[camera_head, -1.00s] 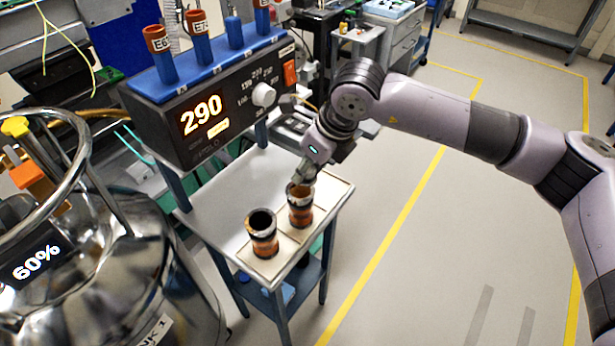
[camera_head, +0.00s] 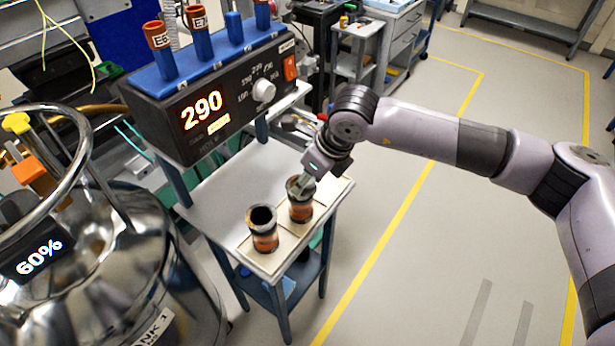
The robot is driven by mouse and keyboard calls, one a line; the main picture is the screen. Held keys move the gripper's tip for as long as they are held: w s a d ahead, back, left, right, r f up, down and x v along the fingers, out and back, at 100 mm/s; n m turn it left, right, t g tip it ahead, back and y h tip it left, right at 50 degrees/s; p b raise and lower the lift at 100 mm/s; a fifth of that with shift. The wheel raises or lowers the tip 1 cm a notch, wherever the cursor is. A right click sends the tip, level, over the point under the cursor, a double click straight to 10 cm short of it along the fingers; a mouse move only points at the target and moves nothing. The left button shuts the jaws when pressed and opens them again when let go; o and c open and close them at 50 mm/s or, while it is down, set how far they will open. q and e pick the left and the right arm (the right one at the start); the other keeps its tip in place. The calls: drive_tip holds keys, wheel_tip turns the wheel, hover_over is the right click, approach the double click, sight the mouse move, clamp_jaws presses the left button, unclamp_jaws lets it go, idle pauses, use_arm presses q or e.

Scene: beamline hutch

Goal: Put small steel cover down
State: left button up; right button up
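Two open-topped orange-brown canisters with dark bands stand on a small cart. The near-left canister (camera_head: 264,236) shows a dark, open mouth. My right gripper (camera_head: 301,187) points down at the mouth of the far-right canister (camera_head: 301,211), and its fingertips overlap the rim in the picture. I cannot tell whether its fingers are open or shut, or how deep they reach. I cannot make out a small steel cover; one may be hidden by the fingers. My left gripper is not in view.
The cart top (camera_head: 212,199) is clear left of the canisters. Above it stands a controller (camera_head: 215,105) reading 290, with several capped tubes on top. A shiny steel tank (camera_head: 110,265) marked 60% is at the lower left. Open floor lies to the right.

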drive_tip(key=shift+o, duration=0.8)
